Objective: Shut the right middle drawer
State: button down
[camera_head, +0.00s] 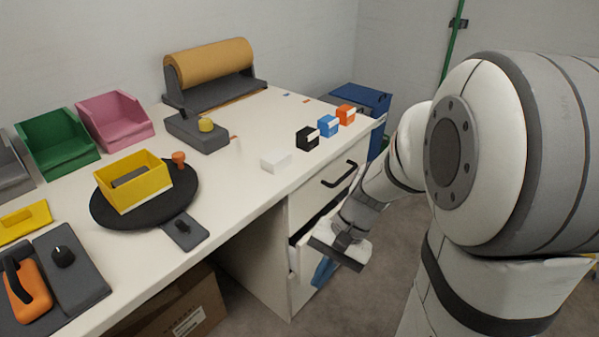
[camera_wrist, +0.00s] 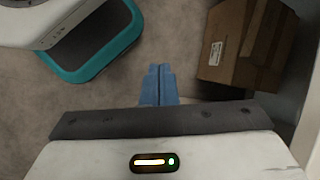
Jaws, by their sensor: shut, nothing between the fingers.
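The right-hand drawer unit stands under the white desk in the head view. Its top drawer (camera_head: 325,187) is closed and has a black bar handle. The middle drawer (camera_head: 294,262) stands partly out, with a dark gap showing above its front. My arm and gripper cover much of that front, and its handle is hidden. My gripper (camera_head: 322,273) points down close by the drawer front, its blue fingers together and empty. The head view does not show whether they touch the front. The shut fingers also show in the wrist view (camera_wrist: 158,84), above the floor.
Cardboard cartons (camera_wrist: 245,48) stand on the floor, and one carton (camera_head: 180,308) shows under the desk. The desk top (camera_head: 240,178) holds bins, a paper roll and small blocks. A blue box (camera_head: 358,98) stands beyond the desk. Grey floor is open in front of the drawers.

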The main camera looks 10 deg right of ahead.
jog(key=w+d+f+m+t+y+b, duration=0.2)
jog(key=w+d+f+m+t+y, duration=0.1)
jog(key=w+d+f+m+t, duration=0.65)
jog(key=w+d+f+m+t+y+b, duration=0.25)
jog(key=w+d+f+m+t, duration=0.25)
jog(key=d+f+m+t, duration=0.45)
jog(key=w+a+r+m+g+b, duration=0.1)
jog(key=w+a+m+g+b, duration=0.1)
jog(key=w+a, duration=0.5)
jog(key=w+m, duration=0.1)
jog(key=w, duration=0.3)
jog(key=shift+a+r+g+b, duration=0.2)
jog(key=shift+a+g+b, duration=0.1)
jog(key=shift+a+b, duration=0.1)
